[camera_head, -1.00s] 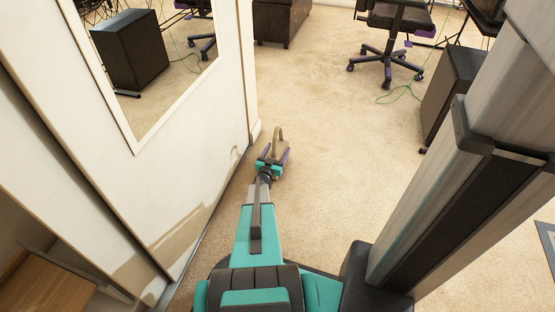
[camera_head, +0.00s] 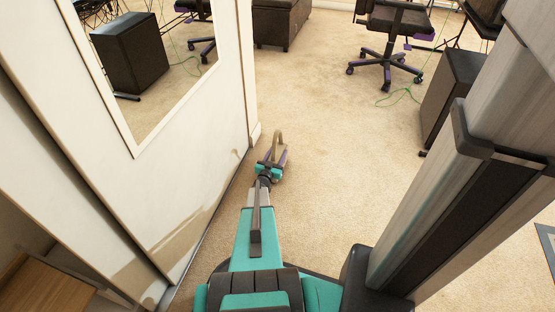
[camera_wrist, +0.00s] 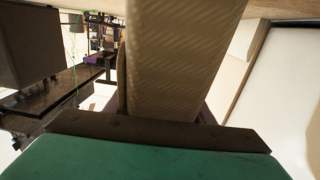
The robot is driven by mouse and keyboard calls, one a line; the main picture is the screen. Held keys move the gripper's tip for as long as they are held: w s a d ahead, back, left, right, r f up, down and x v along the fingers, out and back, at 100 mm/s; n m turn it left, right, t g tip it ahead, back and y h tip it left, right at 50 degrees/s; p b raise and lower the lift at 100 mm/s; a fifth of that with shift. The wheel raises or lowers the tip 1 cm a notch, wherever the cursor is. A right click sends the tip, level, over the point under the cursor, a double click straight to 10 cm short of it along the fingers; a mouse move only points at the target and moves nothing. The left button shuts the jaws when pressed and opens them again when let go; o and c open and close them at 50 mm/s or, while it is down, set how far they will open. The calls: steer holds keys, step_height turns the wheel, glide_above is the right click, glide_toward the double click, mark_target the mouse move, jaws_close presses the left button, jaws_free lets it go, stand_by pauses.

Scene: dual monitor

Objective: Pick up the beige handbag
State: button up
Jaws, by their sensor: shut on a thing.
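The beige handbag (camera_head: 279,146) is at the far end of my outstretched arm, near the white wall's corner, with its looped handle pointing up. My gripper (camera_head: 271,166) is shut on it. In the wrist view the bag's woven beige surface (camera_wrist: 180,60) fills the middle, directly in front of the gripper's dark edge. The fingertips are mostly hidden behind the bag in that view. In the head view I cannot tell clearly whether the bag's bottom touches the carpet.
A white wall with a mirror (camera_head: 165,60) runs close along the left. A dark ottoman (camera_head: 281,24) stands at the back, an office chair (camera_head: 388,50) at the back right, and a dark box-shaped cabinet (camera_head: 451,92) at right. Green cables (camera_head: 400,97) lie near the chair. The middle carpet (camera_head: 330,140) is clear.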

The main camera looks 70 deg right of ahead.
mark_target(281, 141)
steer(key=shift+r, duration=0.2)
steer(key=shift+r+p, duration=0.4)
steer(key=shift+r, duration=0.2)
step_height(281, 141, up, 2)
steer(key=shift+r+p, duration=0.15)
steer(key=shift+p, duration=0.4)
steer(key=s+a+r+p, duration=0.1)
steer(key=s+a+p, duration=0.2)
steer(key=a, duration=1.2)
steer(key=shift+s, duration=1)
steer(key=shift+a+r, duration=0.1)
step_height(281, 141, up, 27)
steer(key=p, duration=2.8)
steer(key=shift+r, duration=0.2)
steer(key=shift+s, duration=0.15)
